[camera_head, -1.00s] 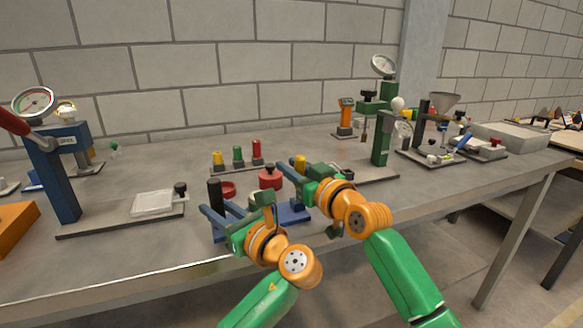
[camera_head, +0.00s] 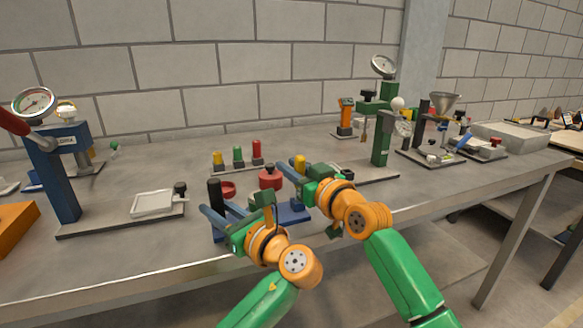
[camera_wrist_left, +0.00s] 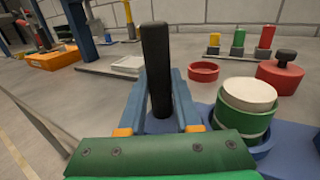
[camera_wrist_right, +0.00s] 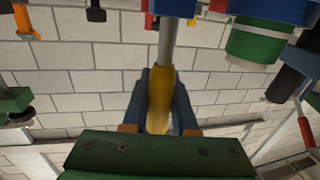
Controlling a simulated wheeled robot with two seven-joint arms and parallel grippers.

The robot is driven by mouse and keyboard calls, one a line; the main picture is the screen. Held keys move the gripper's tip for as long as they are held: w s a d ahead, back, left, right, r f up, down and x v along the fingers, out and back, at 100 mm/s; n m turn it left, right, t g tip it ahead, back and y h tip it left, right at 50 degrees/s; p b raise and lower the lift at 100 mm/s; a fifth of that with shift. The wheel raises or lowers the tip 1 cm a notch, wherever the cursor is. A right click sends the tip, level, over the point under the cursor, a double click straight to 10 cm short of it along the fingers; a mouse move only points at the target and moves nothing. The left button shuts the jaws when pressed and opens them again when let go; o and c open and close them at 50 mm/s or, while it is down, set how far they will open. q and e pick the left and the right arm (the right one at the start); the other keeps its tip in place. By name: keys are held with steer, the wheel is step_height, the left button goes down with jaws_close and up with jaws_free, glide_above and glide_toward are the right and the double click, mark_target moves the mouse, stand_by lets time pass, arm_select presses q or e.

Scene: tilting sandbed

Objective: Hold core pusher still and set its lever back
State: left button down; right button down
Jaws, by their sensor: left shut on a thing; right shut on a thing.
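The core pusher has a blue base (camera_head: 295,214) near the front edge of the bench. A black upright post (camera_head: 214,194) stands at its left end; the left wrist view shows the post (camera_wrist_left: 156,60) between the fingers. My left gripper (camera_wrist_left: 160,78) is shut on this post. A green and white cylinder (camera_wrist_left: 246,108) sits in a blue cup beside it. The lever is a grey rod with a yellow grip (camera_wrist_right: 158,100). My right gripper (camera_wrist_right: 158,75) is shut on the yellow grip. In the head view my right gripper hides most of the lever.
A red lidded pot (camera_head: 270,179) and a red ring (camera_head: 227,189) stand just behind the pusher. A rack of yellow, green and red cylinders (camera_head: 238,156) is farther back. A blue press (camera_head: 58,180) stands at left, a green gauge stand (camera_head: 380,140) at right.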

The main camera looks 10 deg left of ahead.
stand_by(0.3)
steer(key=shift+w+a+g+h, duration=0.1)
steer(key=shift+w+g+h, duration=0.2)
steer(key=shift+w+a+f+g, duration=0.1)
steer(key=shift+w+f+g, duration=0.1)
steer(key=shift+g, duration=0.1)
steer(key=c, duration=0.7)
jaws_free()
steer(key=shift+s, duration=0.1)
steer(key=shift+s+d+r, duration=0.15)
steer(key=shift+s+d, duration=0.15)
steer(key=shift+d, duration=0.1)
steer(key=v, duration=1.1)
steer(key=shift+s+a, duration=0.1)
steer(key=shift+a, duration=0.05)
